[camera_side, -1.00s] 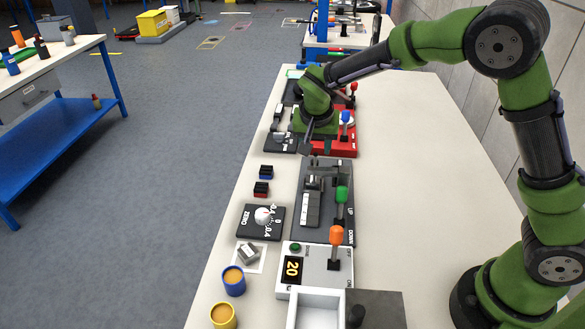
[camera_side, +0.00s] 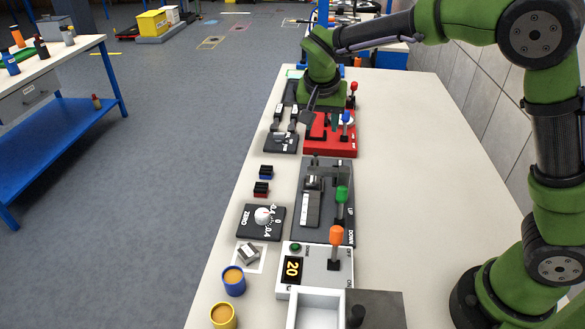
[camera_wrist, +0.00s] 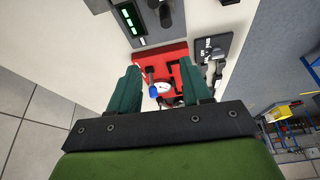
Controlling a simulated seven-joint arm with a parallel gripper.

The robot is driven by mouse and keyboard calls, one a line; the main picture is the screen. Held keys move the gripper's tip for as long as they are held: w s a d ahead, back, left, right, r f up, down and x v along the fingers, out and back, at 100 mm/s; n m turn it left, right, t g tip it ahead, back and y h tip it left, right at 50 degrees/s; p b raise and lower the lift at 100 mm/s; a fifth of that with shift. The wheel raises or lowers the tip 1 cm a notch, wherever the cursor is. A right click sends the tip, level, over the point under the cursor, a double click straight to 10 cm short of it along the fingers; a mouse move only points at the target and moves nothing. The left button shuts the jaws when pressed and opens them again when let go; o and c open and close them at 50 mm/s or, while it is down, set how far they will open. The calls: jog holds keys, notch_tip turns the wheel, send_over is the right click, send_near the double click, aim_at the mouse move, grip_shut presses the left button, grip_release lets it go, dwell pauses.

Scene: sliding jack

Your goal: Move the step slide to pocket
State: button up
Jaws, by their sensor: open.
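My gripper (camera_side: 321,108) hangs over the far end of the bench, above the red fixture (camera_side: 343,146), in the side view. In the wrist view its two dark green fingers (camera_wrist: 160,72) stand wide apart, with nothing between them. Beyond them lies the red fixture (camera_wrist: 180,50) with black slots, a white dial (camera_wrist: 162,87) and a blue-knobbed lever (camera_wrist: 153,93). A small black panel (camera_side: 281,145) with grey metal parts sits left of the red fixture; it also shows in the wrist view (camera_wrist: 205,47). I cannot tell for certain which part is the step slide or the pocket.
A dark grey plate (camera_side: 322,225) with a green-knobbed lever (camera_side: 341,195) is nearer on the bench. A white box with an orange-knobbed lever (camera_side: 336,237), a dial panel (camera_side: 262,222) and two cups stand nearer still. The bench right of the fixtures is clear.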

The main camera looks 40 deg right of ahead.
jog(key=m+g+y, duration=0.1)
jog(key=g, duration=0.1)
send_over(315, 161)
jog(key=d, duration=0.2)
jog(key=f, duration=0.5)
jog(key=a+f+n+y, duration=0.1)
jog(key=f, duration=0.4)
jog(key=a+f+y, duration=0.1)
jog(key=f, duration=0.4)
jog(key=shift+n+g, duration=0.4)
jog(key=shift+c, duration=0.4)
jog(key=shift+r, duration=0.1)
grip_shut()
jog(key=shift+a, duration=0.1)
